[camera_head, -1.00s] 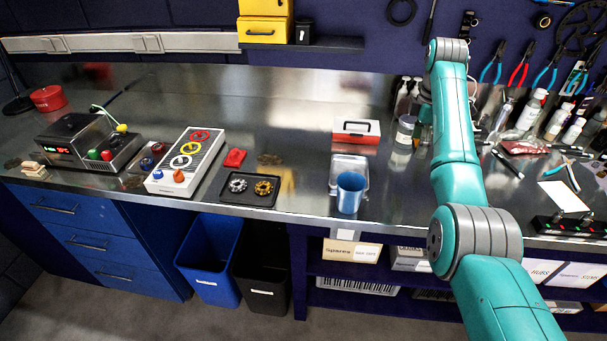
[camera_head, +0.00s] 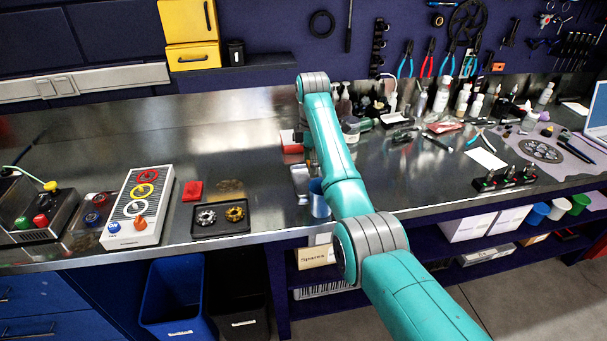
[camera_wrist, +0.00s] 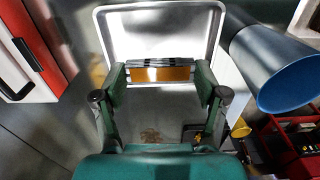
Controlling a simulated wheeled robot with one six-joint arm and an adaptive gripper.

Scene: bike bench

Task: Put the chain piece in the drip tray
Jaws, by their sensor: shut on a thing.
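In the wrist view my gripper (camera_wrist: 160,90) has its two fingers closed on the ends of a short piece with dark links and an orange-brown face, which I take for the chain piece (camera_wrist: 160,74). It is held in front of a pale metal tray with a raised rim, which I take for the drip tray (camera_wrist: 103,30). The tray looks empty where it shows. I cannot tell the height of the piece above it. In the head view the tray (camera_head: 299,173) is partly behind my arm, and my gripper and the piece are mostly hidden.
A blue cup (camera_wrist: 270,70) stands close to the tray's right side. A red and white box (camera_wrist: 30,50) is to the left in the wrist view. A black tray with two cogs (camera_head: 221,219) lies left of the metal tray. Bottles and tools crowd the right.

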